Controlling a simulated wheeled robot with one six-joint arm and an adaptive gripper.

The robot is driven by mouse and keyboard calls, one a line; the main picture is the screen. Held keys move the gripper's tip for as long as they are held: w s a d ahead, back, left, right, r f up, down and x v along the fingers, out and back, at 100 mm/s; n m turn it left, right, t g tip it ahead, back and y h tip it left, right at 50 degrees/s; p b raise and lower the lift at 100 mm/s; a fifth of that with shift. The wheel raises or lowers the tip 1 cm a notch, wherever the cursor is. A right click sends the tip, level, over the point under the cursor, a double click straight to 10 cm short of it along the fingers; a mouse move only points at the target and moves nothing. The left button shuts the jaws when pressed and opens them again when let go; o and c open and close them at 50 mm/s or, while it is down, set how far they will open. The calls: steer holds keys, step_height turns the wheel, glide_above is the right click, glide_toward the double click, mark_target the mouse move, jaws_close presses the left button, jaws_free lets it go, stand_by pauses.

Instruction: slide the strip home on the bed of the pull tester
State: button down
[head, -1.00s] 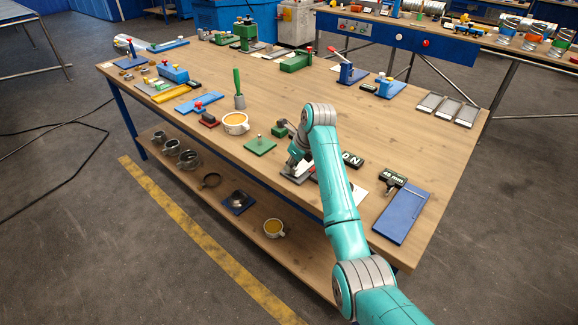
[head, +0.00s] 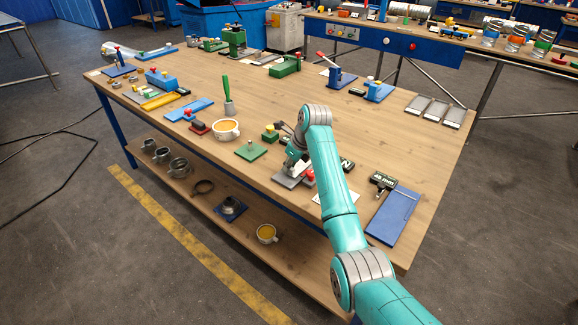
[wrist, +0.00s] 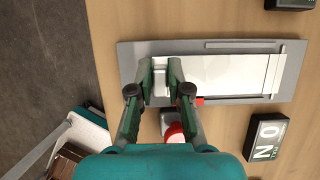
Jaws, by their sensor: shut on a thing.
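The bed is a flat grey plate (wrist: 292,70) on the bench, lying crosswise in the wrist view; it also shows below my arm in the head view (head: 286,182). The strip (wrist: 222,74) is a pale flat piece lying along the bed. Its right end is close to a thin crossbar (wrist: 273,76); I cannot tell if they touch. My gripper (wrist: 161,84) is over the left part of the bed, shut on a small pale piece at the strip's left end. The fingers partly hide that end. In the head view my wrist hides most of the strip.
A red knob (wrist: 174,131) stands beside the bed, near my fingers. A black sign (wrist: 266,140) is to the lower right. In the head view, a green plate with a pin (head: 250,151) and a cup (head: 226,130) stand left. A blue plate (head: 393,216) lies right.

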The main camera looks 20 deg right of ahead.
steer(key=shift+w+d+f, duration=0.1)
steer(key=shift+w+d, duration=0.1)
steer(key=shift+d, duration=0.05)
stand_by(0.3)
steer(key=shift+c, duration=2.3)
jaws_free()
steer(key=shift+r, duration=3.5)
